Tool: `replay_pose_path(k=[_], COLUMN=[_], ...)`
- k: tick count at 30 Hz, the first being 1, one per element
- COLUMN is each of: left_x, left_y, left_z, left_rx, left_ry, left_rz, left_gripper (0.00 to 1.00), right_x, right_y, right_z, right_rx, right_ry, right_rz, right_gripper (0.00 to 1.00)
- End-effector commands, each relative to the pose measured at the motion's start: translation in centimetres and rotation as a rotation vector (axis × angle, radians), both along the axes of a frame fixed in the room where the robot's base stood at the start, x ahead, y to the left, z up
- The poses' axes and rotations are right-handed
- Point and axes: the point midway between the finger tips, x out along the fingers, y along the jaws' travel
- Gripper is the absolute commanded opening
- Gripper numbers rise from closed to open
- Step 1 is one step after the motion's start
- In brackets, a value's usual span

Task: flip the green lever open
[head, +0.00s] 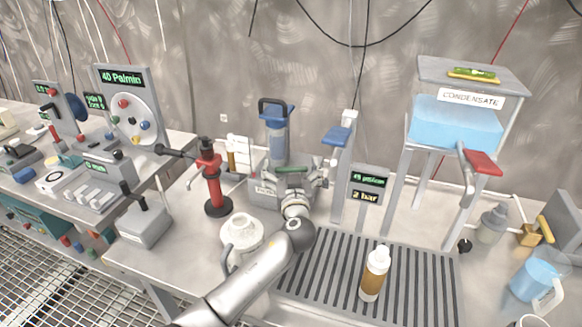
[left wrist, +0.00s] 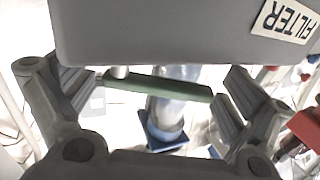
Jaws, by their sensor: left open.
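The green lever (head: 293,169) is a thin bar at the grey filter box (head: 262,199), partly hidden by my gripper. In the left wrist view the green lever (left wrist: 160,86) lies crosswise, slightly tilted, between my spread fingers. The grey filter box (left wrist: 170,30) with its FILTER label fills the top of that view. My left gripper (head: 294,179) is open around the lever in the head view. In the wrist view my left gripper (left wrist: 158,97) has a finger near each end of the bar; I cannot tell whether they touch it. My right gripper is not in view.
A blue-topped post (head: 338,140) and gauge display (head: 368,185) are right. A red stand (head: 212,180) and white jug (head: 241,235) are left. A brown bottle (head: 374,275) stands on the slatted grate (head: 330,270). The condensate tank (head: 455,122) is farther right.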

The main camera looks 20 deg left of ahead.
Motion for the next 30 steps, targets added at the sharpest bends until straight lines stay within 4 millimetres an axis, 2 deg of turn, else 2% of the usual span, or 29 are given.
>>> replay_pose_path(k=[6,21,30], left_x=[0.02,-0.01,0.09], left_y=[0.0,-0.01,0.07], left_z=[0.02,0.02,-0.05], left_rx=[0.0,-0.001,-0.001], left_ry=[0.0,0.0,-0.001], left_rz=[0.0,0.0,0.005], left_gripper=[0.99,0.35,0.34], right_x=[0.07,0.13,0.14], right_y=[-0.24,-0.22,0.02], right_z=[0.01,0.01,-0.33], right_rx=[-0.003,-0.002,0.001], right_ry=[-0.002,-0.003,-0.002], right_rz=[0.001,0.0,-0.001], right_gripper=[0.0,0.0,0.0])
